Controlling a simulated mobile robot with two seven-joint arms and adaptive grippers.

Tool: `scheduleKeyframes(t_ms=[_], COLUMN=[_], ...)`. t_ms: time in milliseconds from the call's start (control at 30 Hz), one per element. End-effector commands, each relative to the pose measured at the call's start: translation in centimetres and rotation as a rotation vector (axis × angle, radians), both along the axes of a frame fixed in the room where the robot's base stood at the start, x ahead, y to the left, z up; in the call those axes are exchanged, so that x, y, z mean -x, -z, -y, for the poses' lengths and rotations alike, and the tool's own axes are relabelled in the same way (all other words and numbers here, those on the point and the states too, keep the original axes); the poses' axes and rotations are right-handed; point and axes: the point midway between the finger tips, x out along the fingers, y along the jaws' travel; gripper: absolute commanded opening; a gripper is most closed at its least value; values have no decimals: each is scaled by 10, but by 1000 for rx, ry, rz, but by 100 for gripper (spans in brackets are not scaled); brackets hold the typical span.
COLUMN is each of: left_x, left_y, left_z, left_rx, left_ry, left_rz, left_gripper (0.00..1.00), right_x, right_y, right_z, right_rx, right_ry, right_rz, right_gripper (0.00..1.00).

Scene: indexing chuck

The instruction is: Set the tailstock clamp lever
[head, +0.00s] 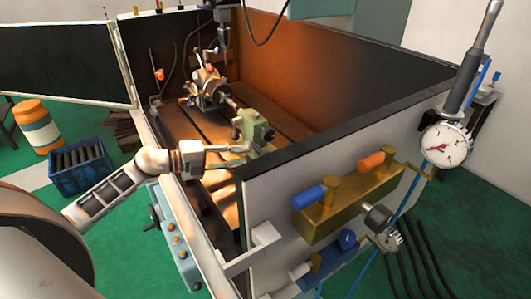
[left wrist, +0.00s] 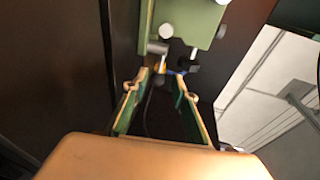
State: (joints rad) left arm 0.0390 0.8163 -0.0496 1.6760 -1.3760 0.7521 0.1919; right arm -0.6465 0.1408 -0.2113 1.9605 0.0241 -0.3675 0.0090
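The green tailstock (head: 252,128) stands inside the machine enclosure, near its front wall. In the left wrist view the green tailstock body (left wrist: 192,22) is at the top, with pale round knobs and a short grey cylinder low on its left side. I cannot tell for sure which of these parts is the clamp lever. My left gripper (head: 240,156) reaches in over the enclosure's left wall, beside the tailstock. In the left wrist view its fingers (left wrist: 162,80) are apart, just below the tailstock, with nothing clearly held between them. My right gripper is not in view.
The indexing chuck (head: 207,84) sits farther back on the bed. The enclosure's front wall (head: 345,115) stands close to the tailstock and carries a brass fixture (head: 345,205) outside. A dial gauge (head: 446,144) is at the right. A blue crate (head: 80,168) and an orange-white drum (head: 36,127) stand left.

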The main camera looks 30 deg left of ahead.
Motion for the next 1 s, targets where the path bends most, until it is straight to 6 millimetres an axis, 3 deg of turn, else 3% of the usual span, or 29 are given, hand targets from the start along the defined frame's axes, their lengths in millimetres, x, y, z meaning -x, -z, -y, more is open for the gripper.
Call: scheduleKeyframes(t_ms=[500, 900, 1000], left_x=[-50, -56, -56], left_y=[13, 15, 15], left_z=[44, 50, 50], left_rx=[4, 2, 3], left_ry=[1, 2, 2], left_rz=[0, -1, 0], left_gripper=[28, 28, 4], right_x=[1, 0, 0], right_y=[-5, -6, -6], right_z=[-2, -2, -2], right_rx=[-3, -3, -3], right_ry=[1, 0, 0], right_rz=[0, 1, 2], right_gripper=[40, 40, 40])
